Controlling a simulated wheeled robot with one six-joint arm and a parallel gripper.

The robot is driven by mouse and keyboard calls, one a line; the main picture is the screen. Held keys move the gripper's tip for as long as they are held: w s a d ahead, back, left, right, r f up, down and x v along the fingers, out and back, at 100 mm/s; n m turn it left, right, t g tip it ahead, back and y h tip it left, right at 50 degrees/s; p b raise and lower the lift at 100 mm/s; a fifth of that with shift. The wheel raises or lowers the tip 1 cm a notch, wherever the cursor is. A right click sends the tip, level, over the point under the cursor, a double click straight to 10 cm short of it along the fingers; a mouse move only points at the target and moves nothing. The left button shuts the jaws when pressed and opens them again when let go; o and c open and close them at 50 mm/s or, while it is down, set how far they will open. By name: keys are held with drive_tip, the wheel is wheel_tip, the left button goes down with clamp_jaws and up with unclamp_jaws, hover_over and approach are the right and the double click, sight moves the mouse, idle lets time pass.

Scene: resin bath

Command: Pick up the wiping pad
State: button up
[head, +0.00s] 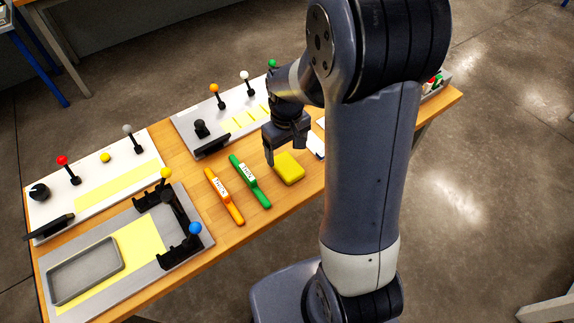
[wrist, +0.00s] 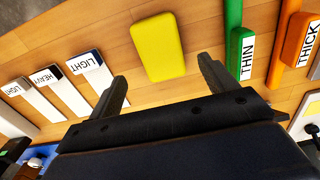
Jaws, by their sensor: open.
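The wiping pad is a yellow rounded block (head: 289,168) lying flat on the wooden table, right of the green stick. In the wrist view the yellow pad (wrist: 158,47) lies beyond the fingertips, in line with the gap between them. My gripper (head: 285,157) is open and empty, above the table beside the pad. In the wrist view its two fingers (wrist: 164,72) are spread apart, with the pad between their lines of reach. I cannot tell the exact height of the fingertips above the table.
A green THIN stick (head: 250,181) and an orange THICK stick (head: 224,196) lie left of the pad. White labelled strips (wrist: 65,87) lie on its other side. Panels with knobbed levers (head: 100,180) and a grey tray (head: 87,270) stand further left. Bare wood surrounds the pad.

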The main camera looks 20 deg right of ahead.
sight(286, 164)
drive_tip(key=shift+s+f+p, duration=0.2)
drive_tip(key=shift+f+p, duration=0.35)
drive_tip(key=shift+f, duration=2.05)
drive_tip(key=c, duration=1.1)
